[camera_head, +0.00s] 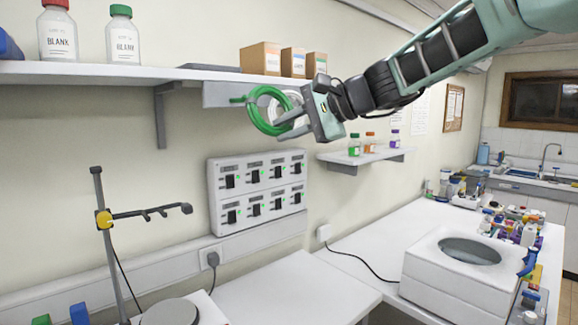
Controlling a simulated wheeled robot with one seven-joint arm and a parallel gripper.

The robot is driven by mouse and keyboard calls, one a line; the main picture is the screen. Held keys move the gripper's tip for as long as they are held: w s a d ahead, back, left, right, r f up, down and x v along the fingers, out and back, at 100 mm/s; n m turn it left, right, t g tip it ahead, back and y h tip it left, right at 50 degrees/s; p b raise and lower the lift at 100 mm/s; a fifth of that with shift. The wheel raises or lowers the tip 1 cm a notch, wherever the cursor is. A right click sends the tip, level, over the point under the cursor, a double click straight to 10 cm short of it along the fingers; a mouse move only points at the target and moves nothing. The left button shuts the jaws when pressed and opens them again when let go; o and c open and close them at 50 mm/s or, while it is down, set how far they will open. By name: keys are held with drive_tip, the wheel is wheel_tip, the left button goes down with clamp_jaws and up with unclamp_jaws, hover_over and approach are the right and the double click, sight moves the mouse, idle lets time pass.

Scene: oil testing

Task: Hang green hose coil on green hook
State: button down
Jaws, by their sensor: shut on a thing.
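The green hose coil (254,118) is a ring held upright in front of the wall, below the upper shelf. My gripper (292,124) comes in from the right and is shut on the coil's right side. The green hook (237,100) is a short peg at the coil's upper left, sticking out from the panel under the shelf. The coil's upper left overlaps or lies right by the hook; I cannot tell whether the hook passes through the ring. A white coil (294,97) shows behind my gripper, partly hidden by it.
The upper shelf (215,77) holds bottles and small cardboard boxes (260,58) just above. A white switch panel (258,192) is on the wall below. A small shelf (365,157) with little bottles is to the right. A lab stand (112,232) rises at lower left.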

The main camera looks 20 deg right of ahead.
drive_tip(key=w+a+p, duration=0.2)
drive_tip(key=w+a, duration=0.2)
drive_tip(key=w, duration=0.4)
drive_tip(key=shift+w+p, duration=0.3)
drive_tip(key=shift+p, duration=0.05)
idle(1.0)
idle(0.8)
drive_tip(key=c, duration=1.2)
unclamp_jaws()
drive_tip(key=shift+d, duration=0.1)
drive_tip(key=b+v, duration=0.6)
drive_tip(key=v, duration=1.1)
drive_tip(key=shift+s, duration=0.25)
